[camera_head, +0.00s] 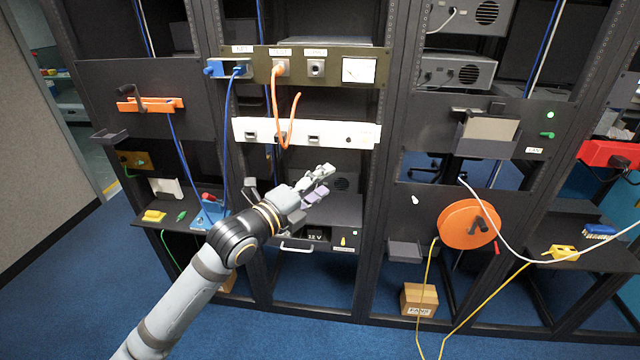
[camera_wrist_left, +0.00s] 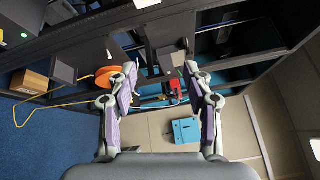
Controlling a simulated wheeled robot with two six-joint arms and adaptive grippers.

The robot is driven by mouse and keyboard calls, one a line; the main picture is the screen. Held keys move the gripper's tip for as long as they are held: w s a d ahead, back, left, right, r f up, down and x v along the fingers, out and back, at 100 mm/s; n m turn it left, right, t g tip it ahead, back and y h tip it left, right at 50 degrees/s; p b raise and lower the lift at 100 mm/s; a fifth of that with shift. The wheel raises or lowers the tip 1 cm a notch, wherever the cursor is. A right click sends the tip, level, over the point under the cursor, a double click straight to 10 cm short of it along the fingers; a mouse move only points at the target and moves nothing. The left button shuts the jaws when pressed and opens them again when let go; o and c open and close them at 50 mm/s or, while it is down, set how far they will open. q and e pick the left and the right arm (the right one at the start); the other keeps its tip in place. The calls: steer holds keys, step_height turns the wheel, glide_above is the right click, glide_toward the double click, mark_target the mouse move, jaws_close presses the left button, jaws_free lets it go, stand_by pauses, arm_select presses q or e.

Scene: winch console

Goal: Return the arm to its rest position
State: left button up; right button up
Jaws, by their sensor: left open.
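My left arm comes in from the lower left of the head view. Its left gripper (camera_head: 318,186) is in front of the middle rack, below the white panel (camera_head: 330,134). In the left wrist view the left gripper (camera_wrist_left: 160,82) has its two fingers spread wide apart, with nothing held between them. The orange reel (camera_head: 468,224) is to the right of the gripper and apart from it. My right gripper is in neither view.
Black racks hold panels with blue and orange cables. A small cardboard box (camera_head: 419,299) stands at the lower right. A yellow cable (camera_head: 476,308) and a white cable (camera_head: 520,252) hang at the right. Blue floor (camera_head: 300,335) is open in front.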

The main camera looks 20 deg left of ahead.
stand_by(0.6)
arm_select(q)
steer(key=w+a+f+n+g+y, duration=0.25)
steer(key=a+f+n, duration=0.25)
steer(key=f, duration=0.7)
steer(key=w+a+f+n+g+y, duration=0.1)
steer(key=w+a+f+n+y, duration=0.3)
steer(key=f, duration=0.9)
steer(key=s+a+f+n+g, duration=0.1)
steer(key=s+a+f+n, duration=0.15)
steer(key=f, duration=0.45)
steer(key=s+a+f+n+g, duration=0.1)
steer(key=s+f+n, duration=0.1)
steer(key=s+f, duration=0.3)
steer(key=s+a+f+n+g, duration=0.1)
steer(key=s+a+f+n, duration=0.15)
steer(key=f, duration=0.55)
steer(key=s+d+f+n+g, duration=0.3)
steer(key=s+f+n+g, duration=0.35)
steer(key=s+f, duration=1.9)
steer(key=s+d+f+n+g, duration=0.1)
steer(key=s+d, duration=0.1)
steer(key=s, duration=0.6)
steer(key=s+d+f+n+g, duration=0.1)
steer(key=s+d+f, duration=0.1)
steer(key=s, duration=0.6)
steer(key=shift+s+g, duration=0.2)
steer(key=shift+g, duration=0.2)
steer(key=shift+y, duration=0.25)
